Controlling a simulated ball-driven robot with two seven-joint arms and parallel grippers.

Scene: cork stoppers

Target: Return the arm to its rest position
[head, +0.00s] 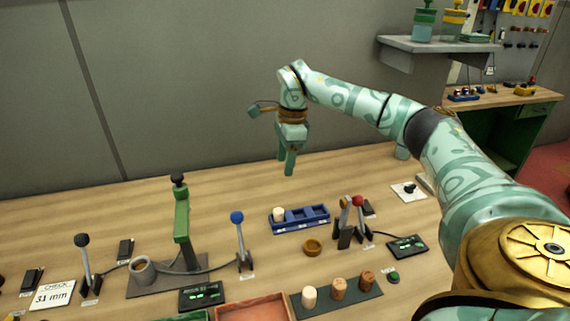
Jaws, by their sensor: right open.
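My right arm comes in from the right and reaches out over the table. My right gripper (286,165) points down above the back part of the table, open and empty, clear of the objects below. One pale cork stopper (309,296) and two brown cork stoppers (338,288) stand on a dark green mat (367,304) at the front. Another pale stopper (279,214) stands in the left end of a blue tray (314,217). My left gripper is out of the frame.
A green press (181,222), a blue-knobbed lever (240,240) and a black-knobbed lever (85,262) stand to the left. A red-knobbed device (357,216) stands right of the blue tray. A grey shelf (432,46) with jars hangs behind my arm. The back-left table is clear.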

